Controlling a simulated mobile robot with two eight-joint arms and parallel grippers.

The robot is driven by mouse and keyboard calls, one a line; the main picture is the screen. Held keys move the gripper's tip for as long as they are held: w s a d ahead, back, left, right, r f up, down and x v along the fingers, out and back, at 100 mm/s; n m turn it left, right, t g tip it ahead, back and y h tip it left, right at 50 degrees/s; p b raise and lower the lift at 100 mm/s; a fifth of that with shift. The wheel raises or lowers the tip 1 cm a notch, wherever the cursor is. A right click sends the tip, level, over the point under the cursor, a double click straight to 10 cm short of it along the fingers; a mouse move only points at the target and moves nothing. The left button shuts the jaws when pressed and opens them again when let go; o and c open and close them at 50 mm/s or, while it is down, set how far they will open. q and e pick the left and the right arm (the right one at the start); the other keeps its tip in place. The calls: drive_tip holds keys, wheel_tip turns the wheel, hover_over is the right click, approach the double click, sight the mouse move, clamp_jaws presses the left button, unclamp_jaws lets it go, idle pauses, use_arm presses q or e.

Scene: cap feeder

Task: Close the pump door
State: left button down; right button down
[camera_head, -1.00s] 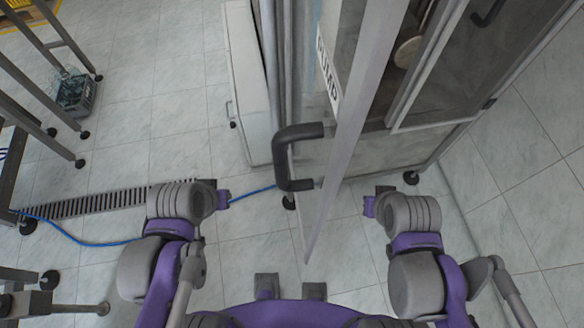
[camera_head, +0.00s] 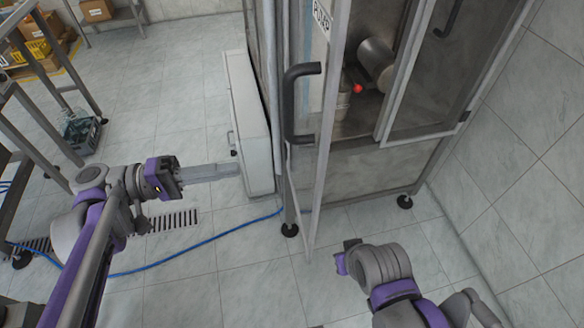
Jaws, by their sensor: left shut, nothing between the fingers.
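The pump door (camera_head: 325,150) is a framed glass panel marked PUMP. It stands open, swung out toward me, and I see it nearly edge-on. Its black handle (camera_head: 291,103) is on its left face. Through the opening I see the inside of the cabinet, with a metal cylinder (camera_head: 376,62) and a red knob (camera_head: 358,89). My left gripper (camera_head: 238,170) is shut and empty, left of the door and apart from the handle, pointing right. Its tip overlaps the white box's lower part; I cannot tell if they touch. My right arm is right of the door's lower end; its fingers do not show.
A white box cabinet (camera_head: 252,125) stands left of the pump cabinet. A blue hose (camera_head: 205,241) and a drain grate (camera_head: 175,221) lie on the floor. Metal-framed tables are at the far left. Open floor lies before the door; a tiled wall (camera_head: 530,150) is at the right.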

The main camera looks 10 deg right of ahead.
sight(315, 158)
use_arm(q)
drive_tip(key=d+p, duration=0.1)
drive_tip(key=d, duration=1.2)
drive_tip(key=shift+s+d, duration=0.15)
drive_tip(key=shift+d, duration=0.1)
